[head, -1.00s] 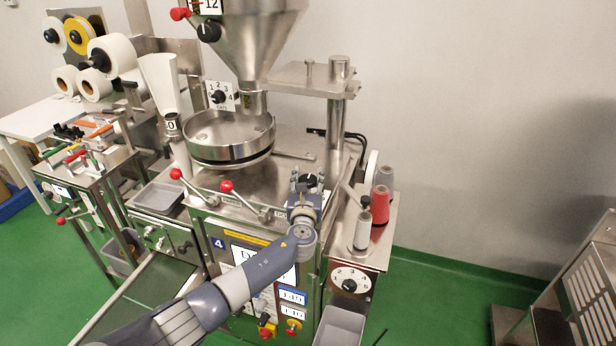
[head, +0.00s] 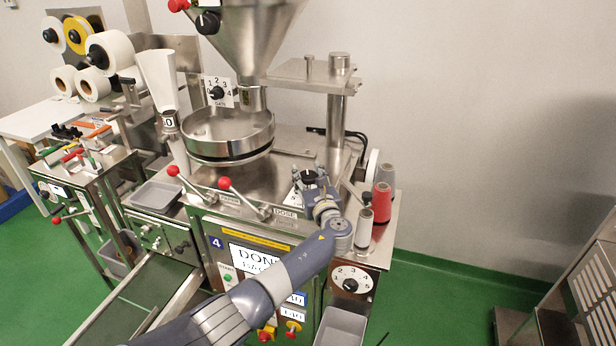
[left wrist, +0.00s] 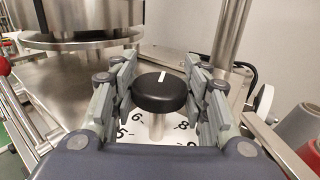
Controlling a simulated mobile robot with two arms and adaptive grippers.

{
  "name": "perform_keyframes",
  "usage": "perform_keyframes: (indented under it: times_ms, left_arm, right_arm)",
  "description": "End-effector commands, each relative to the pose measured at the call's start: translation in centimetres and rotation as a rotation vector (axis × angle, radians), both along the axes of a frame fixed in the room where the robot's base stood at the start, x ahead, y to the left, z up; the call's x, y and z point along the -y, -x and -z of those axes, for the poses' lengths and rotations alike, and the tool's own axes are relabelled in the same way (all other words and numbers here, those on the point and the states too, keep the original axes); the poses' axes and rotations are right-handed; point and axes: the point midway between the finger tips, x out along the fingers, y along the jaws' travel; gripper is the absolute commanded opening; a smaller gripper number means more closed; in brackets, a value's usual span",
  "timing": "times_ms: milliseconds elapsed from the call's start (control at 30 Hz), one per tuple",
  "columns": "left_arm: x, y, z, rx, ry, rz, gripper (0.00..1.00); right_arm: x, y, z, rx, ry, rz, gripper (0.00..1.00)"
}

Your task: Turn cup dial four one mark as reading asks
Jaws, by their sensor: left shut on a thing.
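The dial knob (head: 309,177) is black and round, on top of the machine marked 4 (head: 216,242). In the left wrist view, the knob (left wrist: 160,92) has a white pointer line, and the numbers 5, 6, 8 and 9 show on the plate (left wrist: 158,139) below it. My left gripper (head: 308,180) is shut on the knob, with fingers on both sides in the left wrist view (left wrist: 160,90). The machine's screen (head: 254,258) begins with "DON"; my arm covers the rest. Small readouts below it are partly hidden. My right gripper is not in view.
Red-knobbed levers (head: 224,183) stand left of the dial. Thread spools (head: 382,200) stand close on the right. A front dial (head: 350,285) is below them. The round pan (head: 228,135) and hopper (head: 246,40) rise behind.

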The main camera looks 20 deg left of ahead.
Motion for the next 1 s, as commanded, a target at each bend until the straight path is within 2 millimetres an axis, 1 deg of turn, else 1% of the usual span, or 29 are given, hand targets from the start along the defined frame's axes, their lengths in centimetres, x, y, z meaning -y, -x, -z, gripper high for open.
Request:
perform_keyframes:
  times_ms: [133,167,200,233,667,767,867,1000]
  left_arm:
    - [0.0,0.0,-0.1,0.001,-0.001,0.0,0.18]
    - [0.0,0.0,-0.1,0.001,-0.001,0.0,0.49]
    - [0.0,0.0,-0.1,0.001,-0.001,0.0,0.58]
    - [0.0,0.0,-0.1,0.001,-0.001,0.001,0.64]
    - [0.2,0.2,0.0,0.001,0.0,0.002,0.64]
    - [0.7,0.9,0.0,0.002,0.001,0.003,0.64]
    - [1.4,2.0,0.0,0.001,0.001,0.004,0.64]
    - [2.7,4.1,0.1,0.001,0.002,0.004,0.64]
  right_arm:
    - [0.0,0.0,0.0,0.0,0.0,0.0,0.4]
    - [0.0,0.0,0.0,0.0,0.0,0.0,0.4]
    - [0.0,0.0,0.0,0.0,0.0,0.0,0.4]
    - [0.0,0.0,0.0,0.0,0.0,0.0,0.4]
    - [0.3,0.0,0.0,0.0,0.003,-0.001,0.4]
    - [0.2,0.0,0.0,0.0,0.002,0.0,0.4]
    - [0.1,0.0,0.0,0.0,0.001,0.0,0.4]
    - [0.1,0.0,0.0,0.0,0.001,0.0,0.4]
